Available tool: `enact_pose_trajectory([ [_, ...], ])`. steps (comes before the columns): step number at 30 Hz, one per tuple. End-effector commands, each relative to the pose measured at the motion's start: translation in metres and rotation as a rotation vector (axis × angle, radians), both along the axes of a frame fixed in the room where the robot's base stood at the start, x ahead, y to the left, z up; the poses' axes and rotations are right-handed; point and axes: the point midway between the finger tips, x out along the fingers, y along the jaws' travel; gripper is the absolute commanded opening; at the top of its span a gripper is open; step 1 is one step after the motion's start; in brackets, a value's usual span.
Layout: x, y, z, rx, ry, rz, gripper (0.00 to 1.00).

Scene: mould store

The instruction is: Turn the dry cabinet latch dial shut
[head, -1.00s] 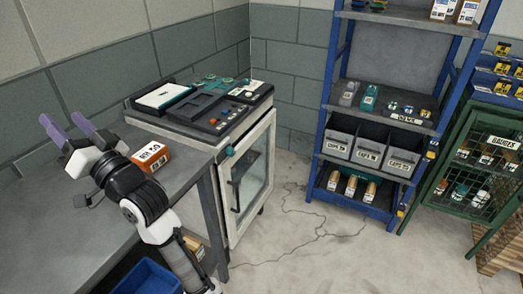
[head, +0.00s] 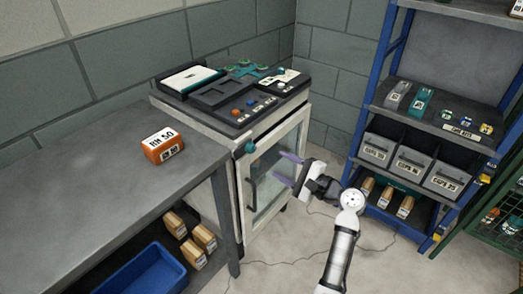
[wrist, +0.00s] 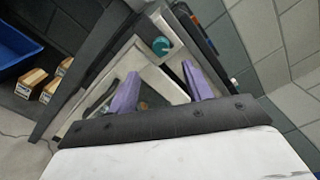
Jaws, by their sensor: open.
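The dry cabinet (head: 240,185) is a pale cabinet with a glass door, standing at the end of the grey bench. Its teal latch dial (head: 249,146) is on the front, at the door's upper left corner. The dial also shows in the wrist view (wrist: 162,45), beyond and between the fingertips. My gripper (head: 285,168) is open and empty in front of the glass door, to the right of and a little below the dial, apart from it. Its purple fingers (wrist: 160,88) are spread wide in the wrist view. The dial's exact turn angle is too small to tell.
A dark tray with tools (head: 230,95) covers the cabinet top. An orange labelled box (head: 163,146) sits on the grey bench (head: 95,190). A blue bin (head: 140,272) and wooden blocks are below. A blue shelf rack (head: 375,100) stands right; floor between is clear.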

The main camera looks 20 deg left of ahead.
Motion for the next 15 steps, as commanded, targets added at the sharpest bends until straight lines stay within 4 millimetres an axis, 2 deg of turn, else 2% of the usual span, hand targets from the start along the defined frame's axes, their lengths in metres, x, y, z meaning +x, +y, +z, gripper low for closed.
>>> enact_pose_trajectory([
  [1,0.004,0.011,0.003,-0.002,0.000,0.003,0.50],
  [7,0.018,0.052,0.003,-0.002,0.000,0.002,0.50],
  [12,0.028,0.077,0.002,-0.003,-0.002,0.001,0.50],
  [15,0.031,0.086,0.001,-0.002,-0.002,0.000,0.50],
])
